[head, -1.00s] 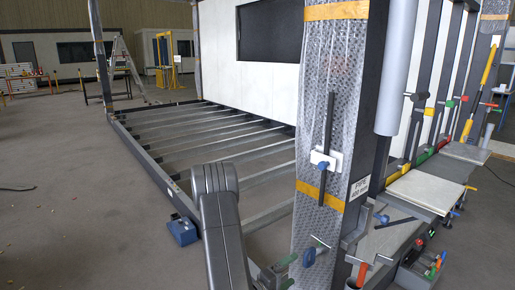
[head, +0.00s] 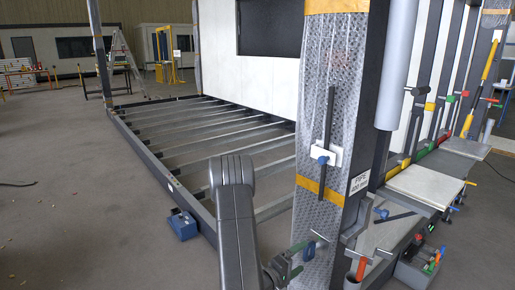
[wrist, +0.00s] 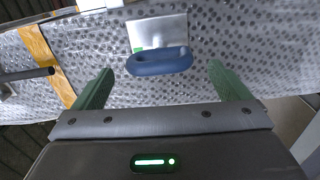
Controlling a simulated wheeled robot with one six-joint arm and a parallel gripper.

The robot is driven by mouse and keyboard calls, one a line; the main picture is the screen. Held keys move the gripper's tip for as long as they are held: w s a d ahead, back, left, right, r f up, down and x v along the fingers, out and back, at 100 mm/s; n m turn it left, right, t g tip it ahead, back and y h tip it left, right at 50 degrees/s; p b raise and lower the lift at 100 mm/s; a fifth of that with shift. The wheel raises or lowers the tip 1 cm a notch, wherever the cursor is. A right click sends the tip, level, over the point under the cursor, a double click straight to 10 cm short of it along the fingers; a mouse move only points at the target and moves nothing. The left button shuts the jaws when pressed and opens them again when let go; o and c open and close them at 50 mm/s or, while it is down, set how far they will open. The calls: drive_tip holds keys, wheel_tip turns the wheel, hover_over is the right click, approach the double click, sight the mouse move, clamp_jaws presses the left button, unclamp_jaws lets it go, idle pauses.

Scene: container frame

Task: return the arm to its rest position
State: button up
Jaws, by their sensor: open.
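My gripper (head: 297,259) is low in front of the wrapped post (head: 337,100) in the head view, at the end of my dark grey arm (head: 236,215). In the wrist view its green fingers (wrist: 161,70) are spread apart with nothing held between them. A blue handle (wrist: 158,62) on a silver plate (wrist: 158,31) shows on the post, ahead of and between the fingertips. The handle also shows in the head view (head: 309,249), close to the fingers. I cannot tell whether the fingers touch it.
A clamp with a white plate (head: 323,156) sits higher on the post. A pale panel (head: 425,186) and a bin of tools (head: 415,270) stand at the right. Floor beams (head: 215,128) lie behind the arm. A blue block (head: 183,226) is on the floor.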

sight(304, 255)
drive_tip(key=x, duration=0.3)
drive_tip(key=shift+w+d, duration=0.2)
drive_tip(key=shift+d, duration=0.1)
drive_tip(key=shift+f+m+b, duration=0.2)
drive_tip(key=shift+m+b, duration=0.25)
drive_tip(key=shift+m, duration=0.05)
drive_tip(key=m+b, duration=0.3)
drive_tip(key=m, duration=0.1)
drive_tip(key=shift+a, duration=0.1)
drive_tip(key=m+b, duration=0.2)
drive_tip(key=m, duration=0.2)
drive_tip(key=shift+b, duration=0.35)
drive_tip(key=m+b, duration=0.4)
drive_tip(key=m, duration=0.1)
drive_tip(key=shift+m+b, duration=0.35)
drive_tip(key=shift+m, duration=0.05)
drive_tip(key=shift+r+m+b, duration=0.15)
drive_tip(key=shift+m+b, duration=0.65)
drive_tip(key=shift+m, duration=0.4)
drive_tip(key=shift+a, duration=0.1)
